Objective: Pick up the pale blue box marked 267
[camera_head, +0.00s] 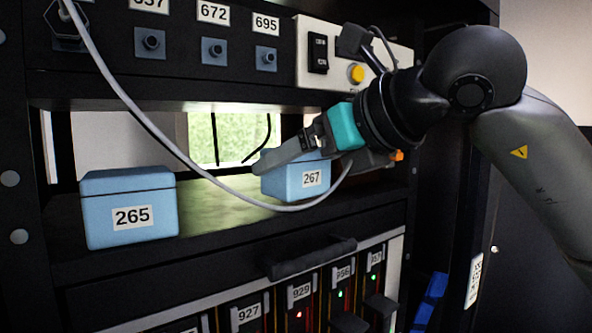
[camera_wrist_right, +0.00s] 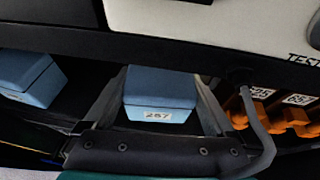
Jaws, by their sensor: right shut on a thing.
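The pale blue box marked 267 (camera_head: 308,180) is on the rack shelf right of centre in the head view. It also shows in the right wrist view (camera_wrist_right: 160,92), between the two fingers. My right gripper (camera_head: 290,162) reaches in from the right and is shut on this box, one finger on each side. In the head view the near finger and a grey cable cover part of the box. I cannot tell whether its underside touches the shelf. My left gripper is not in view.
A similar blue box marked 265 (camera_head: 130,208) stands on the shelf (camera_head: 215,205) at the left. A grey cable (camera_head: 150,128) hangs across the shelf opening. Orange parts (camera_wrist_right: 285,115) are close to the gripper's right. Numbered modules (camera_head: 300,300) sit below.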

